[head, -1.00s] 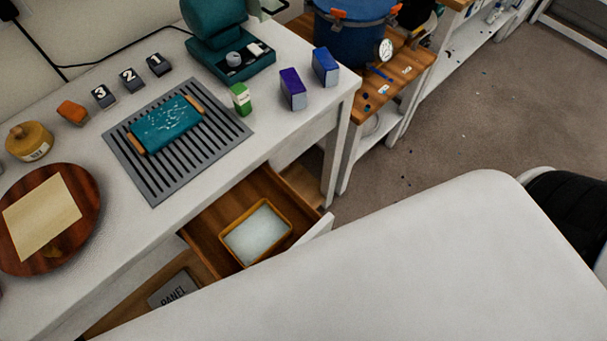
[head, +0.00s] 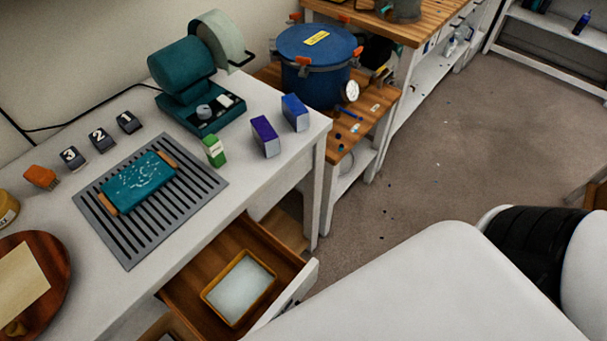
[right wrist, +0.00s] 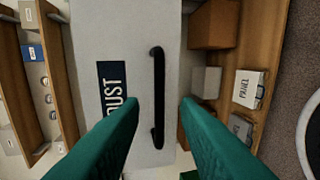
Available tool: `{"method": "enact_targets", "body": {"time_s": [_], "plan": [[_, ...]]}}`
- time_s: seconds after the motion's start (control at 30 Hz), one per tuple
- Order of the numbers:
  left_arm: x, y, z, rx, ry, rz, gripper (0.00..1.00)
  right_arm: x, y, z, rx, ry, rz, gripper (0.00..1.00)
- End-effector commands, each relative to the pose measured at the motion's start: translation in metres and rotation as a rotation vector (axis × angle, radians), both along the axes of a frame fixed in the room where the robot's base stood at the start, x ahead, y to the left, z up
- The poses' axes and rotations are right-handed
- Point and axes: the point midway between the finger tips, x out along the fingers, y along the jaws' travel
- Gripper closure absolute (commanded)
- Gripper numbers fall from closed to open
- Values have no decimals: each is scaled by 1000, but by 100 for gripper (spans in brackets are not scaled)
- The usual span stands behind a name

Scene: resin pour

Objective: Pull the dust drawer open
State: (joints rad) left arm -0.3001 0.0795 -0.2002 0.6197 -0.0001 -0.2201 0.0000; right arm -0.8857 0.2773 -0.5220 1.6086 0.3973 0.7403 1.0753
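In the head view a wooden drawer (head: 190,281) stands open under the white table, its white front (head: 290,292) partly hidden. A yellow-rimmed tray (head: 207,297) with pale contents lies inside it. In the right wrist view a pale drawer front (right wrist: 140,30) carries a dark DUST label (right wrist: 113,88) and a black bar handle (right wrist: 158,97). My right gripper (right wrist: 160,105) has two green fingers spread apart, with the handle showing between them. They are not closed on it; how near they are is unclear. My left gripper is in neither view.
A slatted grey mat (head: 130,245) with a teal block (head: 138,184) lies on the table (head: 215,225). A blue pot (head: 315,75) stands on a wooden side table. Boxes marked PANEL (right wrist: 248,88) sit on a shelf beside the drawer front. Carpet (head: 430,150) is open beyond.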

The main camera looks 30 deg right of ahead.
Motion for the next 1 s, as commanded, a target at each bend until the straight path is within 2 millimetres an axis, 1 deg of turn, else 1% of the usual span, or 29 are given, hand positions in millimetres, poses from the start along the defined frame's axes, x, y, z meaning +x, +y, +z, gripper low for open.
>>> {"method": "enact_targets", "body": {"time_s": [0.03, 0.1, 0.2, 0.3, 0.47, 1.0], "plan": [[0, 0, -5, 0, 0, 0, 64, -12, -4, 0, -1, 4, 3, 71], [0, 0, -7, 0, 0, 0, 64, -23, -7, 3, -1, 3, 2, 71], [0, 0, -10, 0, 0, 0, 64, -37, -12, 6, -1, 2, 2, 71], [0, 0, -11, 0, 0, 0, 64, -45, -15, 9, -1, 0, 0, 71], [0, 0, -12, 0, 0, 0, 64, -49, -16, 11, -2, -1, 0, 71], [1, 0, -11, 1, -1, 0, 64, -48, -16, 10, -4, 0, 1, 71]]}}
